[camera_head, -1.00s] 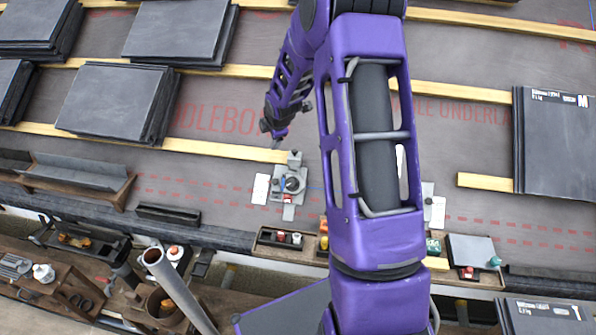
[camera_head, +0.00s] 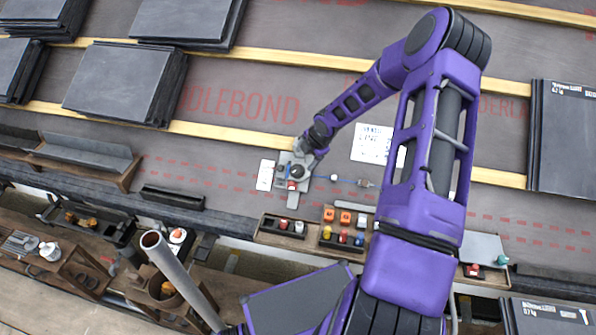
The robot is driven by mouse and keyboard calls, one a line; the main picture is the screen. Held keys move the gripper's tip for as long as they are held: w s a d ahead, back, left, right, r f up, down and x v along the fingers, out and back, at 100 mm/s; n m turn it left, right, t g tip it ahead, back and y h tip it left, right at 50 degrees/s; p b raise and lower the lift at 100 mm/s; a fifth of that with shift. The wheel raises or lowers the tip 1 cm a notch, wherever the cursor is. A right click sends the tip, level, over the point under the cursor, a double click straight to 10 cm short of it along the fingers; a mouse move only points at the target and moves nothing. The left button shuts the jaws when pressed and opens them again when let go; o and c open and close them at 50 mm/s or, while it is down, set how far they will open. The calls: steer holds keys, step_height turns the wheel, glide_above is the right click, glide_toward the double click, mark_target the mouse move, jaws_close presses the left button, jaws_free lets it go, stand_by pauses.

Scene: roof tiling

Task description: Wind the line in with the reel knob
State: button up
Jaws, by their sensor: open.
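The reel (camera_head: 297,171) sits on a small grey metal plate (camera_head: 292,197) on the roof, left of the picture's middle. Its round hub is dark; the knob cannot be made out clearly. A thin line with a blue piece (camera_head: 334,178) runs right from the reel to a small fitting (camera_head: 364,183). My gripper (camera_head: 303,152) is at the upper edge of the reel, pointing down and left. It is open; its fingers are small and partly hidden, and whether they touch the reel cannot be told.
A white label (camera_head: 263,175) lies left of the reel and a printed sheet (camera_head: 372,143) right of it. Trays (camera_head: 268,232) with coloured pieces stand below. Slate stacks (camera_head: 125,84) lie at left and right (camera_head: 570,140). Wooden battens (camera_head: 230,136) cross the roof.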

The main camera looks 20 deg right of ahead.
mark_target(297, 170)
steer(key=b+x, duration=0.1)
steer(key=x, duration=0.9)
steer(key=shift+w+f+b, duration=0.25)
steer(key=shift+b, duration=0.1)
jaws_close()
